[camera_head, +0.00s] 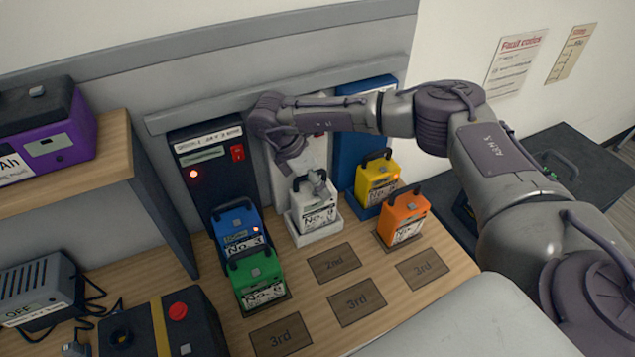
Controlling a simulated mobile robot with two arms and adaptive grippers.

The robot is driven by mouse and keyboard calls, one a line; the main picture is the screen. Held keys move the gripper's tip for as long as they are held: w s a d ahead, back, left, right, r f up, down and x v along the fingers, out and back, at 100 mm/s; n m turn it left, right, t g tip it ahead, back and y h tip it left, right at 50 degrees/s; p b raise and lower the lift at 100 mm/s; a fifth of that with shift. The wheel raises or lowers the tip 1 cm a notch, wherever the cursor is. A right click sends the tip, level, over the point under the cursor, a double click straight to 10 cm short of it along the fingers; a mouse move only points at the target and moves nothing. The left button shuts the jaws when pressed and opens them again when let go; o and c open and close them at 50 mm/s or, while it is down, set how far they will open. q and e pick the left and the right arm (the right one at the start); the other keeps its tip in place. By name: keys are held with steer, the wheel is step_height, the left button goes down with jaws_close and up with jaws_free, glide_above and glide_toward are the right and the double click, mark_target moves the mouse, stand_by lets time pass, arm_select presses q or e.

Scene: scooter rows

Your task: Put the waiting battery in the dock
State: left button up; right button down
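A black dock (205,185) at the left has a red light and a red switch, and a blue battery (238,228) stands at its foot. A white battery (317,215) stands at the white dock (311,150). A yellow battery (377,182) stands at the blue dock (362,145). A green battery (257,277) stands in front of the blue one, and an orange battery (404,217) in front of the yellow one. My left gripper is not in view.
Bare floor plates marked 2nd (334,263) and 3rd (357,302) lie in front. A purple case (45,140) sits on the left shelf. A grey box (40,288) and a black-yellow unit with a red button (160,325) stand lower left.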

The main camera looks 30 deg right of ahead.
steer(key=shift+f, duration=0.35)
steer(key=shift+c, duration=0.8)
jaws_free()
steer(key=shift+s+f, duration=0.1)
steer(key=shift+f, duration=0.05)
